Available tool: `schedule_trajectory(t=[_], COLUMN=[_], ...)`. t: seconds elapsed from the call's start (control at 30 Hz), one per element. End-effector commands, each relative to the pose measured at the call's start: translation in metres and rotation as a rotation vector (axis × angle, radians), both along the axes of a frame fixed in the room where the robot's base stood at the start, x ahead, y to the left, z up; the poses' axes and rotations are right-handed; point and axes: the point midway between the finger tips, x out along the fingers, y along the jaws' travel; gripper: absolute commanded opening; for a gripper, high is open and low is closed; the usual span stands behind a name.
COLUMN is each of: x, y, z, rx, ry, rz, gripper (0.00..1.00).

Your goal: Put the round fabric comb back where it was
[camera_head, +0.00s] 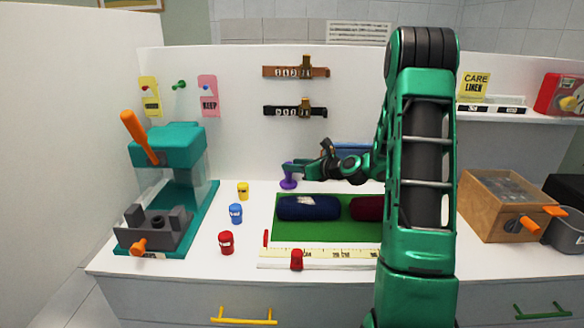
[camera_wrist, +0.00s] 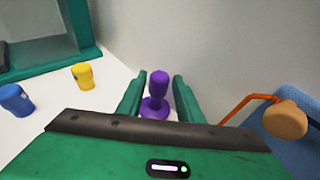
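In the wrist view the purple piece (camera_wrist: 157,92) stands upright between the two green fingers (camera_wrist: 158,88). Narrow gaps seem to show between the fingers and the knob, so the gripper looks open around it.
Yellow (camera_head: 243,190), blue (camera_head: 236,213) and red (camera_head: 226,242) small pots stand left of the green mat (camera_head: 300,232), which bears dark rolls. A teal press (camera_head: 170,140) is farther left. An orange-handled tool with a tan knob (camera_wrist: 286,120) is close right of my gripper.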

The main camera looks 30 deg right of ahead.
Motion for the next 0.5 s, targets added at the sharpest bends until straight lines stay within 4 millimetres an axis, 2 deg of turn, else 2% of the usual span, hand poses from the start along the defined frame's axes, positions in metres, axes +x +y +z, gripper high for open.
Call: schedule_trajectory(t=[0.37,0.5], x=[0.0,-0.011], y=[0.001,-0.002], z=[0.002,0.006], rx=[0.0,0.0], ry=[-0.001,0.001], rz=[0.001,-0.002], gripper=[0.43,0.43])
